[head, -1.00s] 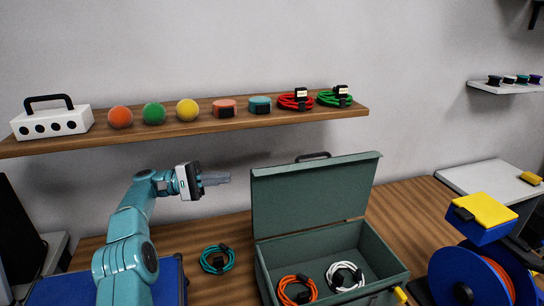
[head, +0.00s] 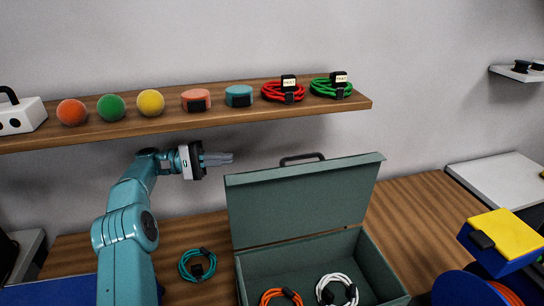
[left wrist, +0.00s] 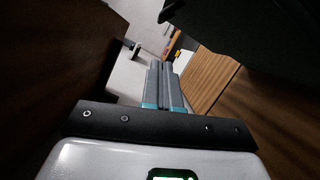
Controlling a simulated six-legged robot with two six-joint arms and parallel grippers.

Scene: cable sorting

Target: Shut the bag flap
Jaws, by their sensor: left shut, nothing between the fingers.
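The dark green box-like bag (head: 369,268) stands on the wooden table with its flap (head: 300,205) raised open, leaning slightly back. A black handle (head: 302,158) shows above the flap's top edge. An orange cable coil (head: 270,297) and a white cable coil (head: 322,289) lie inside the bag. My left gripper (head: 231,158) is shut and empty, just above the flap's top left corner in the picture; I cannot tell its depth against the flap. Its closed fingers also show in the left wrist view (left wrist: 160,66). My right gripper is not in view.
A teal cable coil (head: 183,272) lies left of the bag. A wooden shelf (head: 215,118) with balls, rolls and cable coils hangs above my left gripper. A blue spool (head: 452,290) and a yellow-topped blue block (head: 508,236) are at the right. The table right of the flap (head: 410,208) is clear.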

